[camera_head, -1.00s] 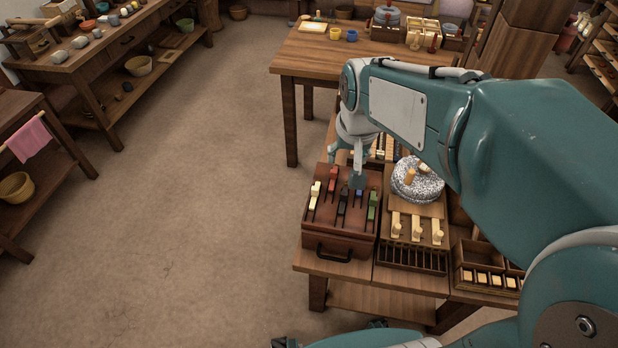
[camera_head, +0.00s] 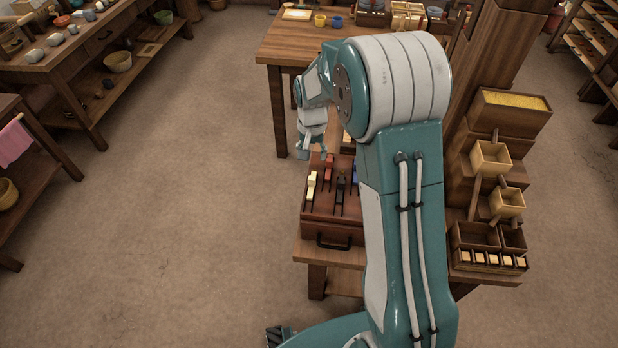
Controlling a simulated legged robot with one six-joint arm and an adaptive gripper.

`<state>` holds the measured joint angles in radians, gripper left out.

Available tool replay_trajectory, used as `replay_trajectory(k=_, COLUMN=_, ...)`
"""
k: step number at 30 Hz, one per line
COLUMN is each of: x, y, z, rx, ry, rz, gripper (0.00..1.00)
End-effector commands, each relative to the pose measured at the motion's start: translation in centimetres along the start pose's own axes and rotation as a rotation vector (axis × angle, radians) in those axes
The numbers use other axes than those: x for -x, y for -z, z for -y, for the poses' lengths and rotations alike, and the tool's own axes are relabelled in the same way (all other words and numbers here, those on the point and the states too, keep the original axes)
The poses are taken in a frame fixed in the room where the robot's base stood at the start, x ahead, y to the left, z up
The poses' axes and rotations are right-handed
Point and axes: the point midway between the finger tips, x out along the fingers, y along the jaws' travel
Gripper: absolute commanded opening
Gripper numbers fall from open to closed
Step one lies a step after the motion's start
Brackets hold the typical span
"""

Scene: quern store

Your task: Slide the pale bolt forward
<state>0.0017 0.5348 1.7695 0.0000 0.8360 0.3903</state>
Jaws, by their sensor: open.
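The pale bolt (camera_head: 311,184) sits in the leftmost slot on top of a reddish-brown box (camera_head: 330,231). To its right are a red bolt (camera_head: 329,167), a black bolt (camera_head: 340,189) and, partly behind my arm, a blue bolt (camera_head: 355,171). My gripper (camera_head: 312,152) is open and points down near the box's far left edge, just beyond the pale bolt in the picture. It appears apart from the bolt and holds nothing visible; its exact height is hard to tell. My arm hides the right part of the box.
The box stands on a low wooden bench (camera_head: 327,256). A taller table (camera_head: 283,44) with cups stands behind. To the right, a wooden tower carries small boxes (camera_head: 490,157) and a tray of pale blocks (camera_head: 487,260). Open floor lies left.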

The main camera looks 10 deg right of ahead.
Motion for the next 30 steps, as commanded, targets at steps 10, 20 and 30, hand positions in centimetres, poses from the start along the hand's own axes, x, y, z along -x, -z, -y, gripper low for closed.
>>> replay_trajectory(k=10, x=-4.5, y=0.0, z=0.0, rx=-0.001, ry=-0.002, rz=0.006, gripper=0.66)
replay_trajectory(k=20, x=-9.8, y=0.0, z=0.0, rx=-0.001, ry=-0.001, rz=0.003, gripper=0.66)
replay_trajectory(k=30, x=-10.9, y=0.0, z=0.0, rx=-0.001, ry=0.000, rz=0.000, gripper=0.66)
